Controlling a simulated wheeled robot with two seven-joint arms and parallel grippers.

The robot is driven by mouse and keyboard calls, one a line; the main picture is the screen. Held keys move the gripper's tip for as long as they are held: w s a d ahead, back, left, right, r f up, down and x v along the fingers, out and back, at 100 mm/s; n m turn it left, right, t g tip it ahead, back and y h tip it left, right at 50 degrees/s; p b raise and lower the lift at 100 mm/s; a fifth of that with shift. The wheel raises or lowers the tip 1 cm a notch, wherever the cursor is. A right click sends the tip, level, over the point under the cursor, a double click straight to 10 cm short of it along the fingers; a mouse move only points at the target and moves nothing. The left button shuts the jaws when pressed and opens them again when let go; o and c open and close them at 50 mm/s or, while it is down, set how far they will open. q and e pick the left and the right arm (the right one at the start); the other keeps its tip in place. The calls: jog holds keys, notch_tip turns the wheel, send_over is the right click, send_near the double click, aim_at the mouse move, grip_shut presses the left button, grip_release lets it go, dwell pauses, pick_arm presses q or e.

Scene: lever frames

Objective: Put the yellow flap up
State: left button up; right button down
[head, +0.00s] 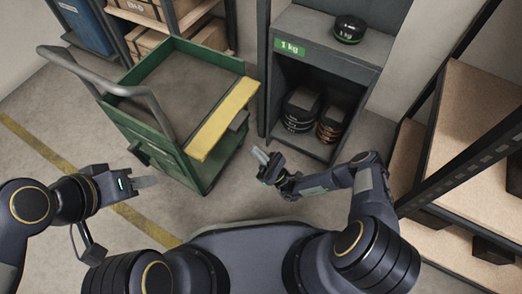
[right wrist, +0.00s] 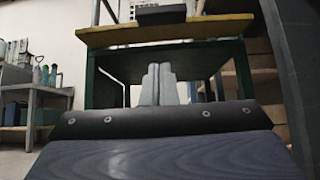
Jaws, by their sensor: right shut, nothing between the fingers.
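The yellow flap (head: 222,118) is a long flat strip along the near right edge of a green cart (head: 160,130). Its exact tilt is hard to judge. In the right wrist view the yellow flap (right wrist: 165,32) spans the top as a thin band, with a dark block (right wrist: 161,14) above it. My right gripper (head: 262,156) is shut and empty, to the right of the cart and apart from the flap. In the right wrist view its fingers (right wrist: 160,84) are together, below the flap. My left gripper (head: 146,181) is left of the cart's near corner; its finger gap is unclear.
A grey cabinet (head: 325,55) with black weights stands beyond my right gripper. A rack with wooden boards (head: 475,120) stands at the right. The cart's grey handle (head: 110,88) rises at the left. Shelves with boxes (head: 150,40) are behind. Floor near the cart is clear.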

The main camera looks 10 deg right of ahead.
send_near(230, 117)
jog(key=b+x, duration=0.1)
jog(key=x, duration=0.2)
jog(key=shift+s+d+r, duration=0.1)
jog(key=shift+s+r, duration=0.05)
jog(key=shift+r, duration=0.1)
jog(key=shift+r, duration=0.1)
